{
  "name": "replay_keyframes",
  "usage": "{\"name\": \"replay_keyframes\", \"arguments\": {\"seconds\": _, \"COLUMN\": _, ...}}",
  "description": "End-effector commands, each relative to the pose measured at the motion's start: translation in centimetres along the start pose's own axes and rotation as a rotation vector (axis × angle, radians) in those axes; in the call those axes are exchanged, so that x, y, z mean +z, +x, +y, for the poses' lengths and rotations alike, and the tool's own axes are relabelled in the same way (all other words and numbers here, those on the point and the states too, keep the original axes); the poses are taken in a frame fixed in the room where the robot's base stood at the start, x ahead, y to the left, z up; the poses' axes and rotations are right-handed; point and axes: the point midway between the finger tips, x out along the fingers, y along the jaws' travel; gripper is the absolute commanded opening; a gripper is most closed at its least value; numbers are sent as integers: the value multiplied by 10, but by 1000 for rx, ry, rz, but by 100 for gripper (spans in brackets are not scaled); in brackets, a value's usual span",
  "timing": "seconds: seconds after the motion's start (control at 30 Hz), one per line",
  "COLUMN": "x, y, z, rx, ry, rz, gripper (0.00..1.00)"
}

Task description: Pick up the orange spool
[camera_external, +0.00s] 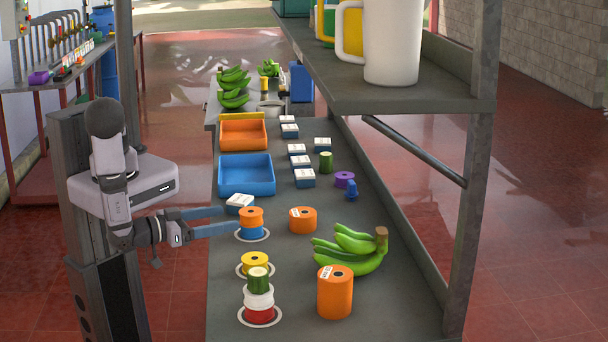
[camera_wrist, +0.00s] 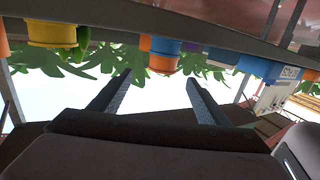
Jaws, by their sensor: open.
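An orange spool (camera_external: 251,215) sits on top of a blue spool (camera_external: 252,234) on a white ring on the bench. My gripper (camera_external: 230,219) is open and empty, its fingers level and pointing at this stack from the left. The fingertips are close to the orange spool; I cannot tell whether they touch it. In the wrist view, which is upside down, the orange spool (camera_wrist: 163,64) appears just beyond the gap of my gripper (camera_wrist: 158,80). Two other orange spools with labels stand on the bench: a short one (camera_external: 302,221) and a taller one (camera_external: 335,295).
A yellow spool (camera_external: 255,260) and a red, white and green stack (camera_external: 258,296) stand nearer the camera. A white-topped box (camera_external: 240,201) and blue crate (camera_external: 246,176) lie just behind my gripper. Green bananas (camera_external: 350,250) lie right. A shelf (camera_external: 400,95) overhangs the bench's right side.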

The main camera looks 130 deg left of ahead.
Motion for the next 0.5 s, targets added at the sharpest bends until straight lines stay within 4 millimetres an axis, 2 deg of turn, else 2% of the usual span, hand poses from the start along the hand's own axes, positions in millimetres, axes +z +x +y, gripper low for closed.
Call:
{"name": "replay_keyframes", "arguments": {"seconds": 0.23, "x": -1, "y": 1, "z": -1, "rx": -2, "ry": 21, "rz": 9, "gripper": 69}}
{"name": "replay_keyframes", "arguments": {"seconds": 0.5, "x": -2, "y": 18, "z": -2, "rx": -3, "ry": 20, "rz": 9, "gripper": 69}}
